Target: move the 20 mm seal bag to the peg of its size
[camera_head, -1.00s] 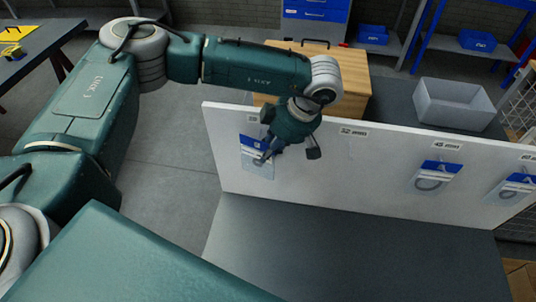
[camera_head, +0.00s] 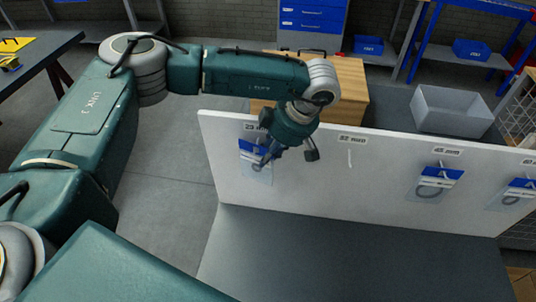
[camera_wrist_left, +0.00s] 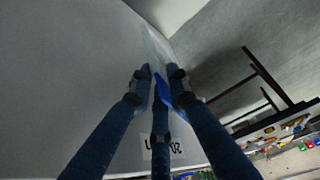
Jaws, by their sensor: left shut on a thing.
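My left gripper (camera_head: 268,158) is in front of the left part of the white panel (camera_head: 330,182). It is shut on a clear seal bag (camera_head: 258,172) with a blue header. The bag hangs upright close to the panel, below the leftmost label (camera_head: 250,127). In the left wrist view, the left gripper's fingers (camera_wrist_left: 160,80) pinch the bag (camera_wrist_left: 153,45), seen nearly edge-on. An upside-down label there (camera_wrist_left: 162,153) reads 20. The peg at the bag is hidden, so I cannot tell whether the bag is on it. My right gripper is not in view.
The peg under the 32 mm label (camera_head: 351,138) is bare. Bags with blue headers hang below the 45 mm label (camera_head: 436,186) and at the far right (camera_head: 511,193). The dark tabletop (camera_head: 340,260) before the panel is clear. A grey bin (camera_head: 450,112) stands behind it.

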